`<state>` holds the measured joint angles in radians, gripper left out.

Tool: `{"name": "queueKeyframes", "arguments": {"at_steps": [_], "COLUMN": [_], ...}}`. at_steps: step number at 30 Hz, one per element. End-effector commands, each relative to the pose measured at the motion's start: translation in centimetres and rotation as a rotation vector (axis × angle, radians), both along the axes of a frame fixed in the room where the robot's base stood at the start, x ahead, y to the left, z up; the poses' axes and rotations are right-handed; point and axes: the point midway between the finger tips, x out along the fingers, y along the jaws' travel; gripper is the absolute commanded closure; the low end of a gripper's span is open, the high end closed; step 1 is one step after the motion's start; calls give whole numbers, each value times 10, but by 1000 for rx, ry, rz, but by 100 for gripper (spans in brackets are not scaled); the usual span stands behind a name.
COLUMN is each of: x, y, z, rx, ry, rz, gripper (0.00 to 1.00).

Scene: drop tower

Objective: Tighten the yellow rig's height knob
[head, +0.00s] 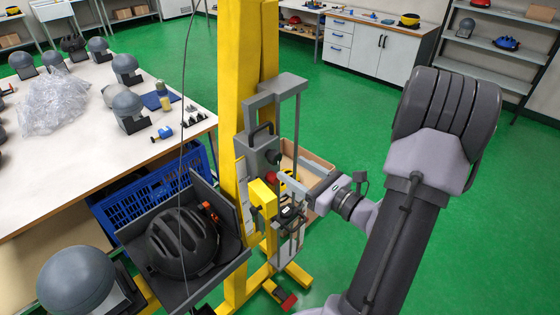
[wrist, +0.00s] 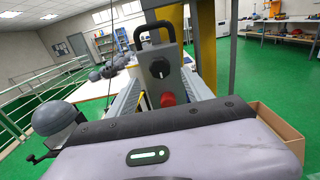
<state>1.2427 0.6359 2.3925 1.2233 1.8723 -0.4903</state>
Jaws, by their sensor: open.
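The yellow rig (head: 241,60) stands mid-picture in the head view. Its grey carriage box (head: 259,158) has a black handle on top. A black round knob (head: 274,157) is on the box's face, with a red knob (head: 271,177) just below it. The wrist view shows the black knob (wrist: 159,68) and the red knob (wrist: 167,99) ahead, beyond my gripper's housing. My gripper (head: 286,184) is open beside the red knob, to its right in the head view.
A dark tray (head: 239,262) on the rig's left holds a black helmet (head: 182,243). A white table (head: 40,180) with several grey headforms is at left, a blue crate (head: 120,215) beside it. A cardboard box (head: 312,164) stands behind my gripper. Green floor is clear behind.

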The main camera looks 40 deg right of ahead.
Motion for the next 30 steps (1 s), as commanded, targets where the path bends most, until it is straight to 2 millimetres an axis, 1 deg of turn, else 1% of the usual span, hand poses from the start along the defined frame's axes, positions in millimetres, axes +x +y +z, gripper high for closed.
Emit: {"name": "queueKeyframes", "arguments": {"at_steps": [1,3,6,10,17,18,23,24,27,30], "x": [14,29,43,52,53,53,53,53,53,53], "y": [3,4,4,4,4,4,4,4,4,4], "z": [0,0,0,0,0,0,0,0,0,0], "rx": [-2,-1,-1,0,0,0,0,0,0,-2], "ry": [0,0,0,0,0,0,1,0,0,0], "rz": [7,5,3,1,0,0,1,1,1,1], "gripper": [41,41,41,41,41,43,74,82,100,100]}}
